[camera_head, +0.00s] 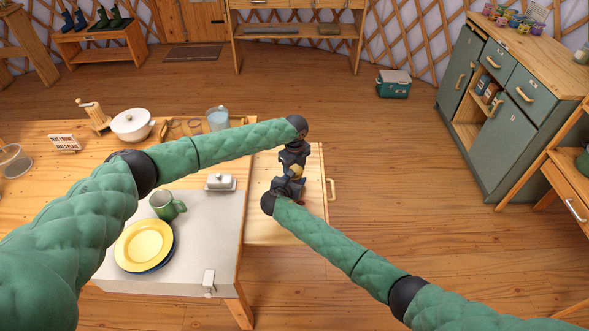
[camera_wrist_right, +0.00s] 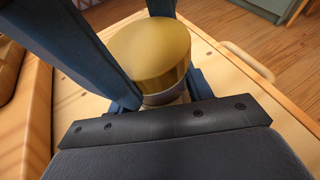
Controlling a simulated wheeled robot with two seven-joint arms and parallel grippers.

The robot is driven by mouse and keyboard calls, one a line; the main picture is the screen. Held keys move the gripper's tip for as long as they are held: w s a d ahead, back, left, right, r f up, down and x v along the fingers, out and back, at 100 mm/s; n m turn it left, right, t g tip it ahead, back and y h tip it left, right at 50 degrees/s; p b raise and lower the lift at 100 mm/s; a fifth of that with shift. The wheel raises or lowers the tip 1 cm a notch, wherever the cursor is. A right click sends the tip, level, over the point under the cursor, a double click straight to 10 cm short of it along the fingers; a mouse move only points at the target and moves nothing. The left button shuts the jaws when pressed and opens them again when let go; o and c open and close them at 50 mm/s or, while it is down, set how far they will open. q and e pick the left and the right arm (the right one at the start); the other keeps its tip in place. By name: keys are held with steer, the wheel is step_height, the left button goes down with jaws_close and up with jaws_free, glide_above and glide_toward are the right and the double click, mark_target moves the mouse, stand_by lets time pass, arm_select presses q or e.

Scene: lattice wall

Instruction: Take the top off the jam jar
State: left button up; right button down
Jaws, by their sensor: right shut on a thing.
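The jam jar (camera_head: 296,171) is small and gold-topped in the head view, over the pale drawer-like surface at the table's right end. In the right wrist view its round gold lid (camera_wrist_right: 150,50) sits on the jar, with a thin pale band (camera_wrist_right: 165,97) showing below it. My right gripper (camera_head: 288,186) is shut on the jar below the lid. My left gripper (camera_head: 293,160) is right above, close to the lid; dark blue finger parts stand beside and behind the lid in the wrist view. Whether they touch it I cannot tell. Much of the jar's body is hidden.
A drawer handle (camera_head: 332,189) sticks out on the right.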

arm_select(q)
steer(key=shift+d+r, duration=0.1)
arm_select(e)
steer(key=shift+a, duration=0.2)
arm_select(q)
steer(key=o, duration=1.1)
arm_select(e)
steer(key=shift+d, duration=0.1)
arm_select(q)
steer(key=shift+a, duration=0.2)
arm_select(e)
steer(key=shift+d, duration=0.2)
arm_select(q)
step_height(320, 180, up, 3)
steer(key=shift+r, duration=0.2)
steer(key=shift+d+r, duration=0.1)
steer(key=shift+r, duration=0.4)
arm_select(e)
steer(key=c, duration=0.5)
jaws_free()
steer(key=shift+a, duration=0.15)
